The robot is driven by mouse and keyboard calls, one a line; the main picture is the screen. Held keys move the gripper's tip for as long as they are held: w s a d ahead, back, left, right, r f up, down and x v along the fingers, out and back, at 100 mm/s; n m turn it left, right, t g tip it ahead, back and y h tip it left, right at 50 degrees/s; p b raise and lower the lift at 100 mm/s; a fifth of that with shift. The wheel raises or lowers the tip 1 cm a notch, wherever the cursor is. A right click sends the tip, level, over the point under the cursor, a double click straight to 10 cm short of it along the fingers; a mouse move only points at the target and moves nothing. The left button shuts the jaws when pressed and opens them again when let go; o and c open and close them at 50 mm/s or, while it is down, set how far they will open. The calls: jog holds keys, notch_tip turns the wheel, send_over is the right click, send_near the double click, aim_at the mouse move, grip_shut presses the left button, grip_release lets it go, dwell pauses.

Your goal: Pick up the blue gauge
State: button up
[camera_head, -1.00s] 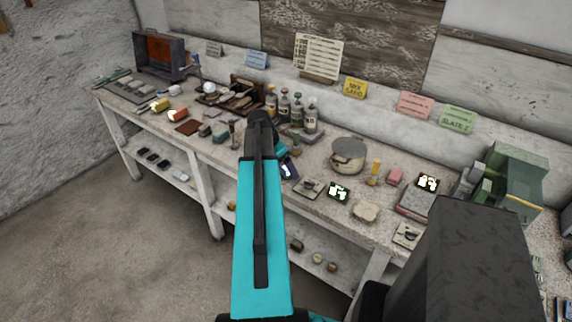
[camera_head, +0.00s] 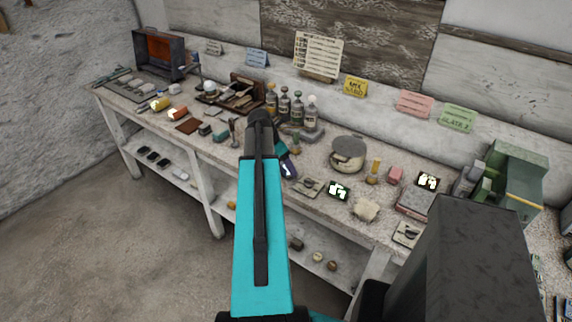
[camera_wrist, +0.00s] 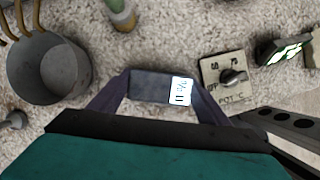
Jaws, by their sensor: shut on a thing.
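The blue gauge (camera_wrist: 150,86) is a small dark blue block with a lit white display at its right end in the wrist view. My gripper (camera_wrist: 160,92) is shut on it, one finger at each side. In the head view the gauge (camera_head: 289,168) shows just right of my teal arm, which partly hides the gripper. I cannot tell whether the gauge touches the speckled bench top (camera_head: 325,152) or is a little above it.
A grey metal cup (camera_wrist: 48,70) stands left of the gauge, and a dial plate (camera_wrist: 228,78) lies close on its right. Several bottles (camera_head: 284,102) stand behind. A round lidded tin (camera_head: 348,152) and a lit green-screened device (camera_head: 338,191) are to the right.

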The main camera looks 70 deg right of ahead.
jog(key=shift+r, duration=0.15)
jog(key=shift+r+b, duration=0.7)
jog(key=shift+r, duration=0.65)
jog(key=shift+a+r, duration=0.15)
jog(key=shift+r, duration=0.1)
jog(key=s+a+b, duration=0.1)
jog(key=a+b, duration=0.1)
jog(key=a, duration=0.4)
jog(key=s+a+r+b, duration=0.1)
jog(key=s+a+b, duration=0.1)
jog(key=a, duration=0.4)
jog(key=shift+s+b, duration=0.15)
jog(key=shift+b, duration=0.7)
jog(key=a+b, duration=0.1)
jog(key=b, duration=0.4)
jog(key=a+b, duration=0.1)
jog(key=b, duration=0.4)
jog(key=shift+s, duration=0.35)
jog(key=shift+s+a+r+b, duration=0.2)
jog(key=shift+a+b, duration=0.35)
jog(key=shift+b, duration=0.95)
